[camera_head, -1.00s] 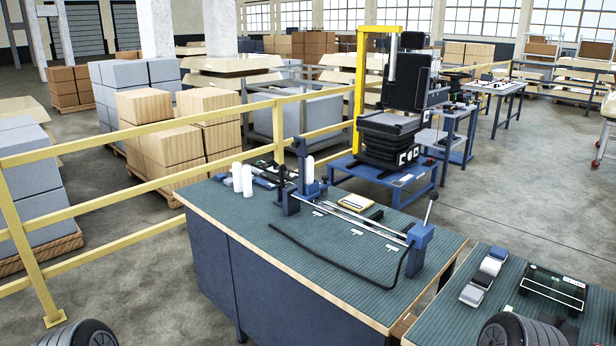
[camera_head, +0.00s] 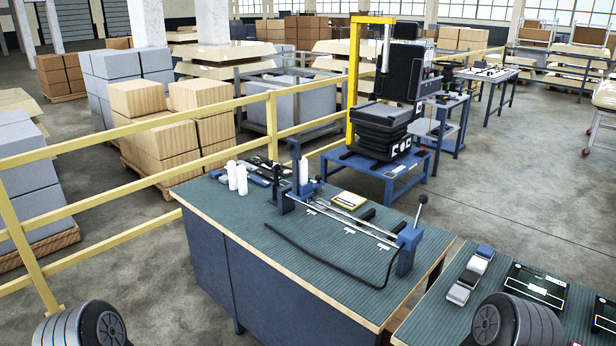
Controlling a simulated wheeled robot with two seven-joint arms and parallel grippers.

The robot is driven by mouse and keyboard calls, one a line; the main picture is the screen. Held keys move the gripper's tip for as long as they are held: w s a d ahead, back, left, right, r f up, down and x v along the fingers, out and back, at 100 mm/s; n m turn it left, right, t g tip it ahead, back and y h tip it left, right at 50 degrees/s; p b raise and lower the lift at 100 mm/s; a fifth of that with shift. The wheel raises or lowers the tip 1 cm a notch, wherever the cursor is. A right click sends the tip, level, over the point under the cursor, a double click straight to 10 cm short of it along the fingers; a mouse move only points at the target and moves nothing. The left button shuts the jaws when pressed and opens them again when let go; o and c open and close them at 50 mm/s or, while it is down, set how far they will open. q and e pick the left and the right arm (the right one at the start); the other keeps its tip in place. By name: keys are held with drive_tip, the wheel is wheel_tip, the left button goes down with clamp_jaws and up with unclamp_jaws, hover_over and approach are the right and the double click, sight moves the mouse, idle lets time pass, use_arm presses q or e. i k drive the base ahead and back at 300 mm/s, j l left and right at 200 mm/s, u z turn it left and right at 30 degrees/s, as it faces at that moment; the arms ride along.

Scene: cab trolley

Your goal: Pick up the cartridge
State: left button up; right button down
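White upright cylinders that look like cartridges stand on the green-topped bench (camera_head: 330,262). Two stand side by side near its far left edge: a left white cylinder (camera_head: 232,175) and a right white cylinder (camera_head: 242,180). Another white cylinder (camera_head: 304,172) is upright at the far end of a blue fixture (camera_head: 409,248) with long rods. I cannot tell which one is the task's cartridge. Neither of my grippers shows. Only dark rounded parts, seemingly of my own arms, show at the bottom left and bottom right.
A black hose (camera_head: 320,262) curves across the bench top. A yellow pad (camera_head: 348,200) lies behind the rods. A second bench at right holds small grey blocks (camera_head: 470,276) and a black tray (camera_head: 536,287). A yellow railing (camera_head: 130,125) runs behind on the left.

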sight(303, 176)
drive_tip(key=i+j+z, duration=0.1)
drive_tip(key=z, duration=0.35)
drive_tip(key=i+j+z, duration=0.1)
drive_tip(key=z, duration=0.3)
drive_tip(key=i+j+z, duration=0.1)
drive_tip(key=z, duration=0.35)
drive_tip(key=i+j+z, duration=0.2)
drive_tip(key=j+z, duration=0.2)
drive_tip(key=j, duration=0.85)
drive_tip(key=j+z, duration=0.35)
drive_tip(key=j, duration=1.65)
